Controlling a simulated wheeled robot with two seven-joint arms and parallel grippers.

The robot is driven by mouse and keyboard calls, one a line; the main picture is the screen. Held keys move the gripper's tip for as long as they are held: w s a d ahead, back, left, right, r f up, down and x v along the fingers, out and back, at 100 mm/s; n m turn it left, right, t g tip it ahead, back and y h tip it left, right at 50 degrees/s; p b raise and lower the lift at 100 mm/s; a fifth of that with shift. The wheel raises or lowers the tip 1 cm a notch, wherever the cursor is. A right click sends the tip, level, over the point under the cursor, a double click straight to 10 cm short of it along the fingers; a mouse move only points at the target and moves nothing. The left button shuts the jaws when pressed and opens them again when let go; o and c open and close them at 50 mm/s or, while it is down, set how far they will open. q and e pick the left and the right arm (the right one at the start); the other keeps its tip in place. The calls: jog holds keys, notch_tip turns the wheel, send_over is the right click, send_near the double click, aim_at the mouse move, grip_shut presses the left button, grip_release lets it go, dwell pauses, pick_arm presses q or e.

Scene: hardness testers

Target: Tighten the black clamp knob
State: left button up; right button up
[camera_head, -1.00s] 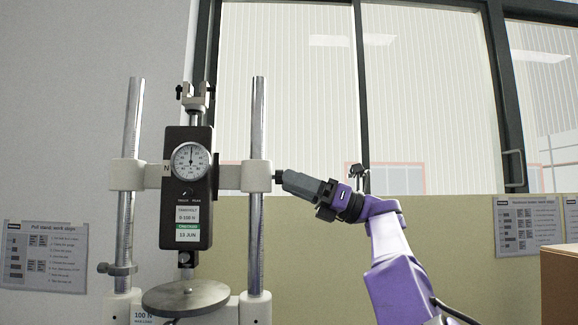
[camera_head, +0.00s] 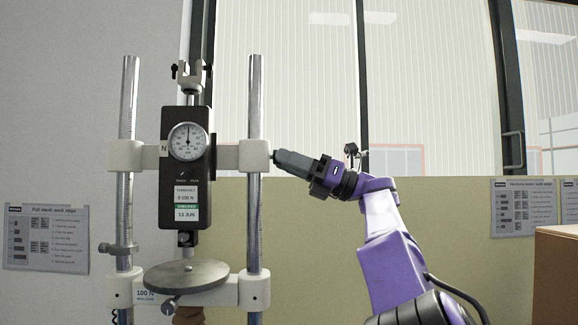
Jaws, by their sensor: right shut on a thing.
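The black clamp knob (camera_head: 275,157) sticks out from the right end of the white crosshead clamp (camera_head: 254,156) on the right steel column. My right gripper (camera_head: 280,158) is shut on the knob, coming in from the right. Its fingers hide most of the knob. The crosshead carries the black force gauge (camera_head: 172,189) with a round dial (camera_head: 188,141) and a green label. My left gripper is not in view.
Two steel columns (camera_head: 254,100) rise from the stand. A round grey plate (camera_head: 186,277) sits below the gauge. A cardboard box (camera_head: 556,265) is at the lower right. Instruction sheets (camera_head: 46,238) hang on the wall and the low beige panel (camera_head: 320,235).

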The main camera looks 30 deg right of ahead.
jog(key=shift+s+a+r+m+t+h+b, duration=0.1)
jog(key=shift+r+m+t+h+b, duration=0.2)
jog(key=shift+m+h, duration=1.35)
jog(key=shift+s+f+m+t+h+b, duration=0.1)
jog(key=shift+s+m+t+h, duration=0.2)
jog(key=shift+m, duration=2.65)
jog(key=shift+w+a+r+m+t+h+b, duration=0.15)
jog(key=shift+m+t+h, duration=0.5)
jog(key=shift+m, duration=1.65)
jog(key=shift+s+d+g, duration=0.1)
jog(key=shift+g, duration=0.15)
jog(key=o, duration=1.1)
jog(key=shift+c, duration=0.2)
